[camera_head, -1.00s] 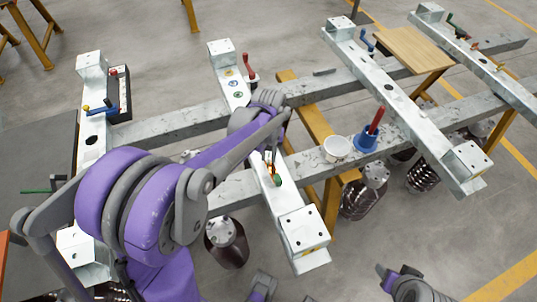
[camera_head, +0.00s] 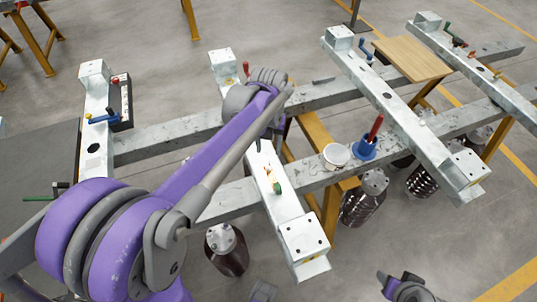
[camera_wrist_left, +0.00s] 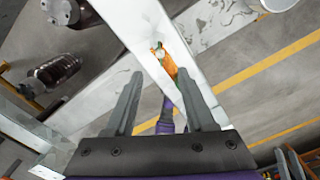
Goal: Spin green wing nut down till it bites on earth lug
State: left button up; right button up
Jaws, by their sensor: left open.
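The green wing nut (camera_head: 278,188) sits on the middle galvanized crossbeam (camera_head: 290,208), beside a small orange-brown piece (camera_head: 268,171) that may be the earth lug.
A red handle (camera_head: 246,69) stands farther up the same beam. A white tub (camera_head: 336,155) and a blue cup (camera_head: 365,147) with a red-handled tool stand on the rail to the right. Dark cylinders (camera_head: 226,248) hang below. The beam's near end is clear.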

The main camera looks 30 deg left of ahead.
pick_arm(q)
jog(key=shift+r, duration=0.95)
